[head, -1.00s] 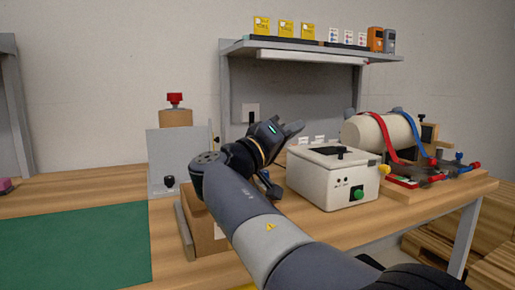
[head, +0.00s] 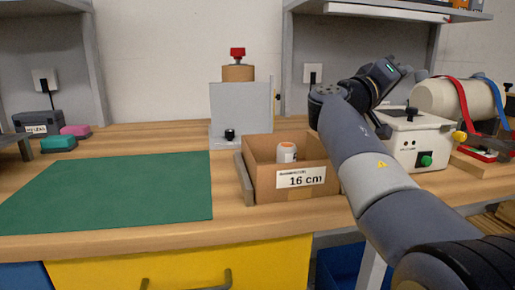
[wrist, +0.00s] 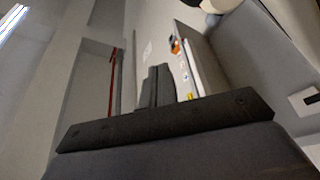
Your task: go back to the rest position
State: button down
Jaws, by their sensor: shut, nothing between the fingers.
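My gripper (head: 398,68) is raised at the right in the head view, above and behind the white box with a green knob (head: 421,152). It is apart from the things on the bench. In the wrist view the dark fingers (wrist: 153,88) lie close together with nothing between them. My arm crosses the right side of the head view and hides part of the bench and of the white box.
A cardboard box marked 16 cm (head: 262,184) holds a white jar (head: 287,152). A grey panel stand (head: 222,105) is behind it. A green mat (head: 110,190) lies bare at the left. A shelf (head: 380,10) hangs over the right side.

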jog(key=shift+d+f+b, duration=0.1)
jog(key=shift+f+b, duration=0.35)
jog(key=shift+f, duration=0.75)
jog(key=shift+r, duration=0.1)
